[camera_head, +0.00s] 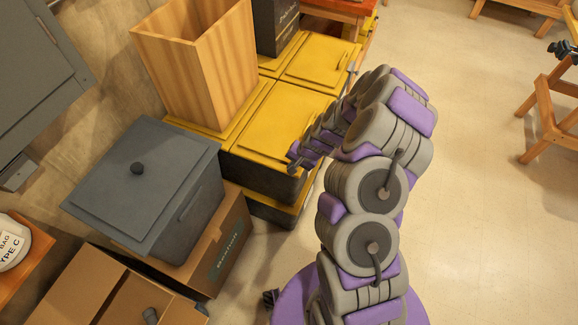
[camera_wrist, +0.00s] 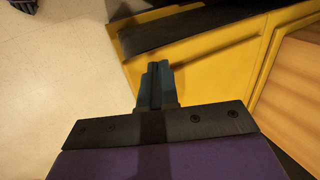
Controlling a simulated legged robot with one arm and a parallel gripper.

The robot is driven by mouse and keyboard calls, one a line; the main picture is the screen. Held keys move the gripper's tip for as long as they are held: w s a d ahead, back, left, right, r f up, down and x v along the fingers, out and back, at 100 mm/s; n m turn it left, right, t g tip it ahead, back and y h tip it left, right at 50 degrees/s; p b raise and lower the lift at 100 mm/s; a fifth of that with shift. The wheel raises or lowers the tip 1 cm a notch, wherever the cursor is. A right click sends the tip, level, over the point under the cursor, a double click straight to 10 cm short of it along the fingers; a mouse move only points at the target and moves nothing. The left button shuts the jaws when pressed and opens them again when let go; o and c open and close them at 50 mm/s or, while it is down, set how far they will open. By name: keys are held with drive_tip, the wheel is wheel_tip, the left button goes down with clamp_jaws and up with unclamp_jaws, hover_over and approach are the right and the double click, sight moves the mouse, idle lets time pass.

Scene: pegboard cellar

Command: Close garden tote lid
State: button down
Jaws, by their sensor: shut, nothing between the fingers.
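A dark tote with a yellow lid (camera_head: 275,115) stands at the centre of the head view, and its lid lies flat on top. A grey bin with a grey knobbed lid (camera_head: 170,175) stands at left, its lid also down. I cannot tell which of them is the garden tote. My gripper (camera_head: 294,157) is at the yellow lid's near right edge; I cannot tell whether it touches. In the wrist view my gripper (camera_wrist: 154,75) is shut and empty, over a yellow edge (camera_wrist: 195,70) with a dark surface beyond.
A tall wooden box (camera_head: 200,65) stands behind and left of the near yellow lid, and a dark box (camera_head: 275,25) stands further back. An open cardboard box (camera_head: 95,290) is at lower left. A wooden stool (camera_head: 545,110) is at right. The floor (camera_head: 475,190) between is clear.

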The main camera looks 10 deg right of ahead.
drive_tip(key=s+d+r+p, duration=0.1)
drive_tip(key=s+d+r, duration=0.2)
drive_tip(key=d, duration=0.3)
drive_tip(key=shift+s+r+p, duration=0.3)
drive_tip(key=shift+s+p, duration=0.05)
drive_tip(key=shift+s, duration=0.3)
drive_tip(key=s+a+r+n+g, duration=0.1)
drive_tip(key=s+a+r+n, duration=0.3)
drive_tip(key=r, duration=0.5)
drive_tip(key=s+a+r+n+g, duration=0.1)
drive_tip(key=s+a+r, duration=0.35)
drive_tip(key=r, duration=0.55)
drive_tip(key=s+r+n+g+h, duration=0.1)
drive_tip(key=s+r+h, duration=0.1)
drive_tip(key=s+r, duration=0.4)
drive_tip(key=s+r+n+g+h, duration=0.1)
drive_tip(key=s+r, duration=0.5)
drive_tip(key=s, duration=1.1)
drive_tip(key=shift+s+d+r+n+g+h, duration=0.25)
drive_tip(key=shift+s+r+n+g+h, duration=0.05)
drive_tip(key=shift+g+h, duration=0.1)
